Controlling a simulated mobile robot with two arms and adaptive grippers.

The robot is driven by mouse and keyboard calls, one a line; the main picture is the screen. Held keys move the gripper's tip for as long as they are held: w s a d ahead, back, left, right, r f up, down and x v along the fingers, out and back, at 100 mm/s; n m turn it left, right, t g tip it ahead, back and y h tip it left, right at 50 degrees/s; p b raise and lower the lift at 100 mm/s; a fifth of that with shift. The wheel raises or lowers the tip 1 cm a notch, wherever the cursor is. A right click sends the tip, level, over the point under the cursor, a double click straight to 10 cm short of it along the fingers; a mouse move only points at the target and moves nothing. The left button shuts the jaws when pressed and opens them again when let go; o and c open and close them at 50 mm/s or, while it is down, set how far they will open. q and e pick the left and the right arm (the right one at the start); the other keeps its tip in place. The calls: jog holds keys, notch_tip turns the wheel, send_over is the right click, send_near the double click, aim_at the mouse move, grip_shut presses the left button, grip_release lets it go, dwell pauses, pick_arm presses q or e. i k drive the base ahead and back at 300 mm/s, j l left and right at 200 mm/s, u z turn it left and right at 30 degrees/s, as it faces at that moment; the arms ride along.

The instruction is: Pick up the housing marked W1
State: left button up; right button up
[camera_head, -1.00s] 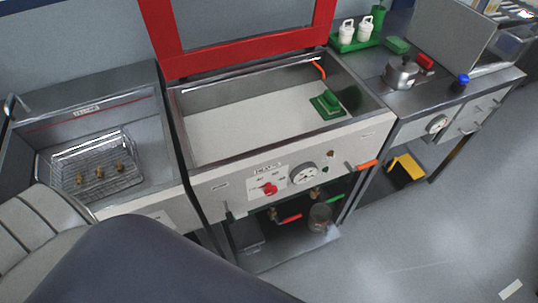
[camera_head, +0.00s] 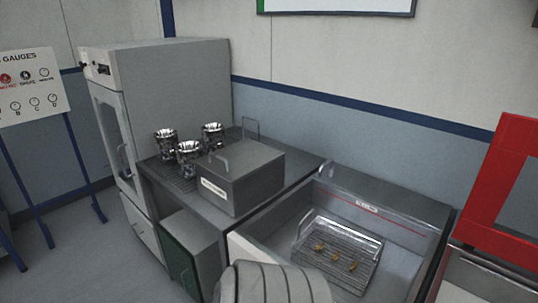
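No marking W1 can be read in this view. Three shiny, cup-like metal parts, (camera_head: 188,158) for the middle one, stand upright on a dark rack on the bench; they may be housings. Several small brass pieces (camera_head: 336,257) lie in a wire basket (camera_head: 368,250) inside the metal sink; I cannot tell whether they are housings. Neither of my grippers is in view. A grey ribbed part at the bottom edge appears to be mine.
A grey lidded box (camera_head: 240,178) stands on the bench beside the metal parts. A tall grey cabinet (camera_head: 180,90) stands behind left. A gauge board (camera_head: 30,80) stands far left, with open floor before it. A red frame (camera_head: 505,185) rises at right.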

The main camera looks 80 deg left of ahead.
aim_at(187, 152)
jog(key=u, duration=3.35)
jog(key=i+j, duration=0.25)
jog(key=u, duration=0.05)
